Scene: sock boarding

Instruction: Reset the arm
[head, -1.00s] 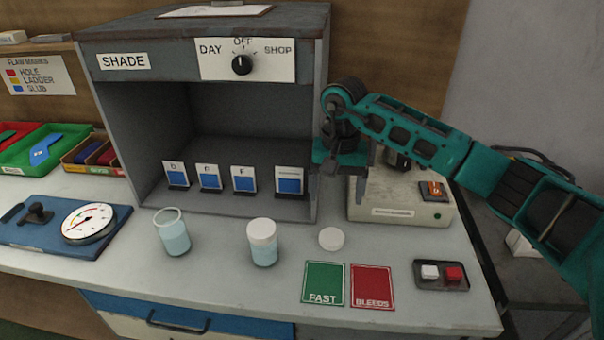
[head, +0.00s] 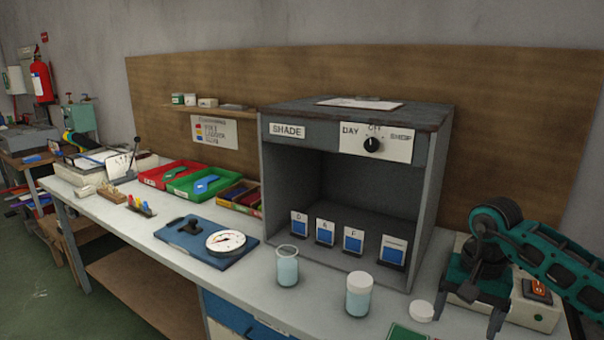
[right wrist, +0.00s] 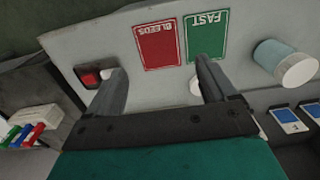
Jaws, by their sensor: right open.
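My right gripper (head: 474,312) is at the right of the head view, in front of the cream box at the bench's right end. Its teal arm comes in from the right edge. In the right wrist view its two fingers (right wrist: 160,85) are spread apart with nothing between them, above the bench top. The red BLEEDS card (right wrist: 158,45) and green FAST card (right wrist: 207,35) lie beyond the fingertips. My left gripper is not in view.
The shade box (head: 438,190) stands behind a lidded jar (head: 359,295) and an open jar (head: 287,267). A loose white lid (head: 420,311) lies near my right gripper. The cream box (head: 535,310) is close behind it. A gauge board (head: 205,240) lies left.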

